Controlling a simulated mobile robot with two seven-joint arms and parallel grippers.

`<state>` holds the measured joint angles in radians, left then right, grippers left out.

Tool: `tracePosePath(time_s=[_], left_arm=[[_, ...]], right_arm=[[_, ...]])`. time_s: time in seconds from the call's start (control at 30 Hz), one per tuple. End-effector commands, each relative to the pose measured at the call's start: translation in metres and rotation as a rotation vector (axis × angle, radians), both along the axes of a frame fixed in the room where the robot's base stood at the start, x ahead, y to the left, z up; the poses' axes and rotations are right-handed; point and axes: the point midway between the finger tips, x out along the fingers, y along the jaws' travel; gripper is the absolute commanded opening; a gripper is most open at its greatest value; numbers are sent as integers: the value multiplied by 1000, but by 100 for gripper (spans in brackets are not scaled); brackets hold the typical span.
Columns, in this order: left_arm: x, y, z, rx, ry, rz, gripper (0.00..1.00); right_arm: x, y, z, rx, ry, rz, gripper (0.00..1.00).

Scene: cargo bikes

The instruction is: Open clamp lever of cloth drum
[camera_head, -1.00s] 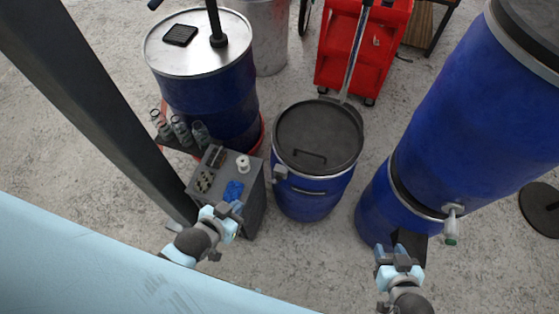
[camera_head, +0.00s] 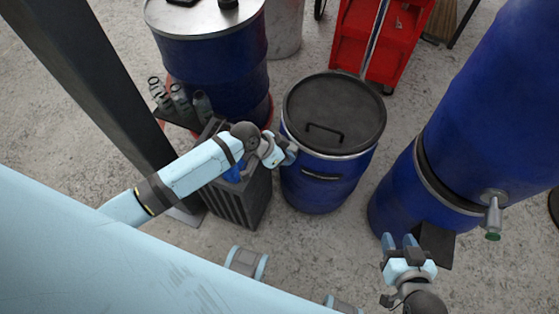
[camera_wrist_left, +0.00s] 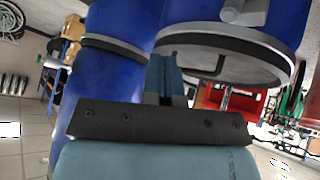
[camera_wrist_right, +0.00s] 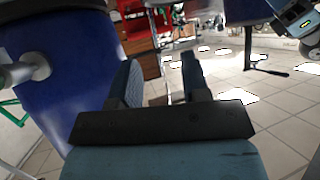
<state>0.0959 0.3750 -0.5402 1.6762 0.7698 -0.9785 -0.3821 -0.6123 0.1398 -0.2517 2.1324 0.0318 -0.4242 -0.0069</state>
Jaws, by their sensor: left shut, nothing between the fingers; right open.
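The cloth drum, a small blue drum (camera_head: 318,192) with a black lid (camera_head: 330,105) and a metal rim band, stands upright mid-floor. Its clamp lever is not clearly visible; my left gripper covers that part of the rim. My left gripper (camera_head: 288,154) is shut and empty, with its tips at the drum's left rim; contact cannot be told. The left wrist view shows its closed fingers (camera_wrist_left: 168,80) in front of blue drum surfaces. My right gripper (camera_head: 400,245) is open and empty in front of the stacked drums; its spread fingers show in the right wrist view (camera_wrist_right: 160,82).
A grey ribbed box (camera_head: 240,203) stands under my left forearm. A taller blue drum (camera_head: 215,70) stands behind it. Stacked blue drums (camera_head: 480,120) with a tap (camera_head: 493,212) stand at right. A red cart (camera_head: 405,40) is behind. The front floor is clear.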

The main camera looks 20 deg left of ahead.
Motion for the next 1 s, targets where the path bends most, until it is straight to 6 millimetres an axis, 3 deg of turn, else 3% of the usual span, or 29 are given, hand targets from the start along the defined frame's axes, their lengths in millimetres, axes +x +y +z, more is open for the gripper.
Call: tracePosePath(time_s=[0.03,0.17,0.4,0.63,1.0], left_arm=[[22,7,-23,24,19,-62,0],[59,28,-33,69,106,-229,0],[111,82,-14,109,236,-460,0],[128,111,13,101,288,-556,0],[128,113,18,97,294,-566,0]], right_arm=[[1,2,-28,8,-9,2,43],[4,6,-51,27,-29,9,43],[6,13,-83,59,-60,20,43],[7,16,-90,73,-74,24,43],[7,16,-88,73,-75,25,43]])
